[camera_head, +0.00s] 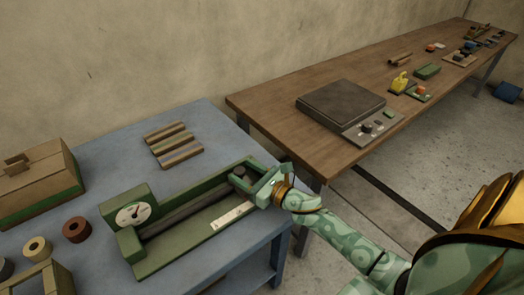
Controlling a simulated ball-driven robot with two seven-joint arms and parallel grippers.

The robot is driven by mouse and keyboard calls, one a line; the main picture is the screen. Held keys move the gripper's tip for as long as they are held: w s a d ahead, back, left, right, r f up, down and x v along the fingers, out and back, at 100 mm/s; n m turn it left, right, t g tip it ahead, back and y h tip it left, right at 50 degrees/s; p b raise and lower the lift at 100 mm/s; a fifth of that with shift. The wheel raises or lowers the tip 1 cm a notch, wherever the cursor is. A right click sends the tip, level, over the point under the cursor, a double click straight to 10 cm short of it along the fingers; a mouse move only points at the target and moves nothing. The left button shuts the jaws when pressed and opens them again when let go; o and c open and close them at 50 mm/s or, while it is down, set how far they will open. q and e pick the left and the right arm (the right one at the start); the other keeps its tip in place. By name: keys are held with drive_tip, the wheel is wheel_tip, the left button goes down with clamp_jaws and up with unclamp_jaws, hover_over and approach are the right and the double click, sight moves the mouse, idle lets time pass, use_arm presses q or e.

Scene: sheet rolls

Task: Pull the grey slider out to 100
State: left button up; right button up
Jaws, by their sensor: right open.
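A green device (155,262) lies on the blue table, with a round white dial (132,214) at its left end and a long dark bar along its length. A pale scale strip (232,214) is on its front right side; its figures are too small to read. My left gripper is not in view.
The blue table (205,125) also holds a row of wooden strips (174,144), a brown-green box (38,185) and several rolls (76,229) at left. A brown table (270,93) behind carries a dark flat-topped machine (340,103) and small items.

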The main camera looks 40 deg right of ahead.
drive_tip(key=v, duration=0.5)
drive_tip(key=shift+s+d+f, duration=0.1)
drive_tip(key=shift+d+f, duration=0.05)
drive_tip(key=shift+d, duration=0.2)
drive_tip(key=v, duration=0.3)
drive_tip(key=a+v, duration=0.1)
drive_tip(key=v, duration=0.4)
drive_tip(key=shift+s+a, duration=0.25)
drive_tip(key=shift+s, duration=0.4)
drive_tip(key=shift+s+y, duration=0.3)
drive_tip(key=shift+s, duration=0.15)
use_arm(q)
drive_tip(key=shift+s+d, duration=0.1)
